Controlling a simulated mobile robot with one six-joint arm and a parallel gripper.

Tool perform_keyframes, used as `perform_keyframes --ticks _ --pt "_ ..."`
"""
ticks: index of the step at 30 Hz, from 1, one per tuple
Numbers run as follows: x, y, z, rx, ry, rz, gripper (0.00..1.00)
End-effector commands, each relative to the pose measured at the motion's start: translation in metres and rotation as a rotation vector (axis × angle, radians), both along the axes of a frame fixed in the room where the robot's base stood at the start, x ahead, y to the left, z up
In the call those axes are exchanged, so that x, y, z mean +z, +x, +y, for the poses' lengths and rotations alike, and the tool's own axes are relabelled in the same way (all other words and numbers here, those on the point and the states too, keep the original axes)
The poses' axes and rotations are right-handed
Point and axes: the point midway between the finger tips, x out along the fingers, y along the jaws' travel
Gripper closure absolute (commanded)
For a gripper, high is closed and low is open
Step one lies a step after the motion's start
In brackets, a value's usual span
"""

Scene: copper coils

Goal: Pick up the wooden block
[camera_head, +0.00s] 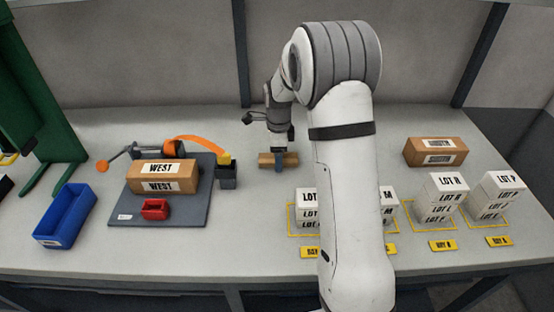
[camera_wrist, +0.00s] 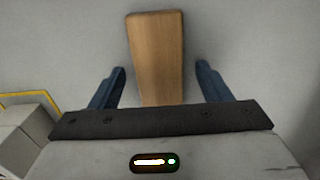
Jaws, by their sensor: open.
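The wooden block (camera_head: 264,159) is a small plain brown bar lying on the grey table, near its middle toward the back. My gripper (camera_head: 279,163) is over the block, its blue fingers pointing down at it. In the wrist view the block (camera_wrist: 156,55) lies between the two blue fingers of my gripper (camera_wrist: 160,85), with a visible gap on each side. The near end of the block is hidden behind the dark gripper body. My gripper is open and holds nothing.
White LOT boxes (camera_head: 437,198) stand in yellow-marked bays at the front right, partly behind my arm. A brown box (camera_head: 436,152) lies at the back right.

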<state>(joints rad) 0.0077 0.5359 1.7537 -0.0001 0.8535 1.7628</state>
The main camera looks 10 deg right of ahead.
Motion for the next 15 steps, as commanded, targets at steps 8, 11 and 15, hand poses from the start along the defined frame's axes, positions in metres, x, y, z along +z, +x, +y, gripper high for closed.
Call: perform_keyframes --ticks 8,11,15 --pt "-0.0013 0.0003 0.0005 0.001 0.0 -0.002 0.32" --pt "-0.0012 0.0002 0.0006 0.002 0.0 -0.002 0.4" --pt "-0.0011 0.0003 0.0008 0.002 0.0 -0.002 0.51"
